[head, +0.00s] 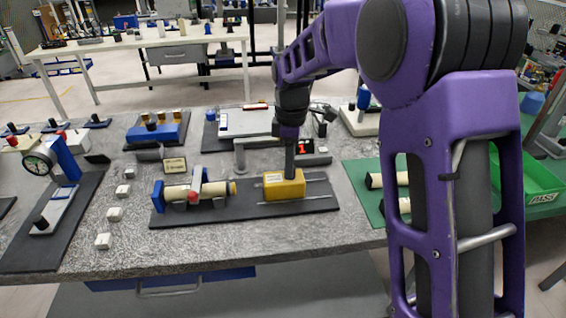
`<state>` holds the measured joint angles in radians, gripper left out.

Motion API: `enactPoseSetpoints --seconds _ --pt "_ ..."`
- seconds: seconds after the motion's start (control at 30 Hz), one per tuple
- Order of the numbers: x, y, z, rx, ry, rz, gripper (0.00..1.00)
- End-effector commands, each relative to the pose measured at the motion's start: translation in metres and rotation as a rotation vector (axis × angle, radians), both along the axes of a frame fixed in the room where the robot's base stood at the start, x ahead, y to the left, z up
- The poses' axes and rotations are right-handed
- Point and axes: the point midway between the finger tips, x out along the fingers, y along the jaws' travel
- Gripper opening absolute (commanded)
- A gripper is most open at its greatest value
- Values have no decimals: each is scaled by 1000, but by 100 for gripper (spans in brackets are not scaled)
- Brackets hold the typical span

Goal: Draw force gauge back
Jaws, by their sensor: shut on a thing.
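The force gauge, seemingly the yellow block (284,188), sits on two thin rails on a black base plate (240,216) on the grey table. A cream cylinder (215,191) lies to its left on the same plate, held by a blue end block (158,196) and a red-and-white clamp (195,184). A gap shows between the cylinder's yellowish tip and the block. My gripper (290,172) points straight down onto the top of the yellow block and is shut on it. The fingertips are too small to make out clearly.
A small sign (175,165) and a red digit display (304,146) stand behind the plate. A green mat (370,182) with cream cylinders lies right, partly behind my arm.

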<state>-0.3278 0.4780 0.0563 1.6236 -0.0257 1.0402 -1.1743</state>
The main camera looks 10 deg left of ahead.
Motion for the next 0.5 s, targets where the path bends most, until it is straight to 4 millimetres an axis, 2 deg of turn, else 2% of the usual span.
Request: enactPoseSetpoints --seconds 0.1,0.13,0.3,0.5 --pt "2 -5 0 -7 -3 -4 0" --pt "2 -5 0 -7 -3 -4 35" --pt "2 -4 0 -6 -2 -4 64" --pt "1 -3 0 -4 -1 -3 64"
